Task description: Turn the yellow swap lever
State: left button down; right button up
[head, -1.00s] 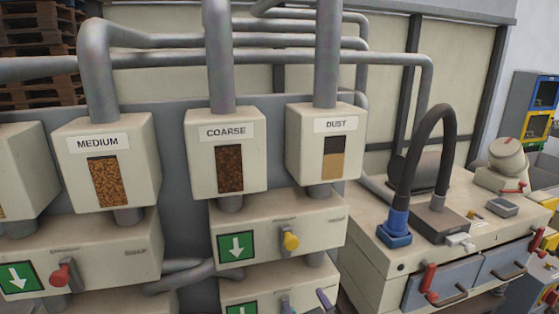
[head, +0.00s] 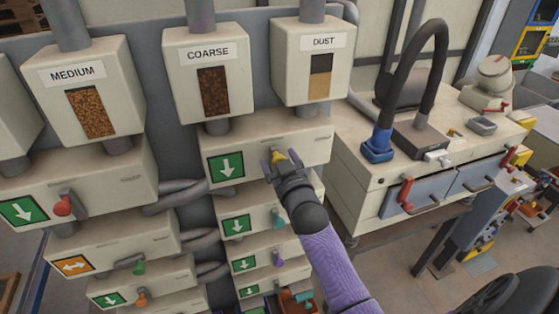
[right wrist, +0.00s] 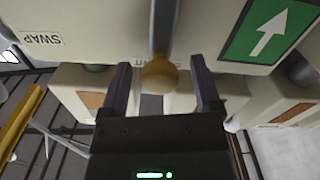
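The yellow swap lever (head: 279,156) sits on the front of the box below the coarse and dust hoppers, right of a green arrow sign (head: 226,166). My right gripper (head: 275,161) is at the lever, its arm reaching up from below. In the right wrist view the lever's round yellow knob (right wrist: 159,73) lies between the two spread fingers (right wrist: 161,88), with a gap on each side. The box's SWAP label (right wrist: 41,39) and green arrow sign (right wrist: 270,30) show there too. My left gripper is not in view.
More boxes with levers stand below, including a purple lever (head: 278,218). A red lever (head: 66,205) is on the box at left. A bench with a black hose (head: 435,60) stands at right.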

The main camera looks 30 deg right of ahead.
grip_shut()
dwell(1.3)
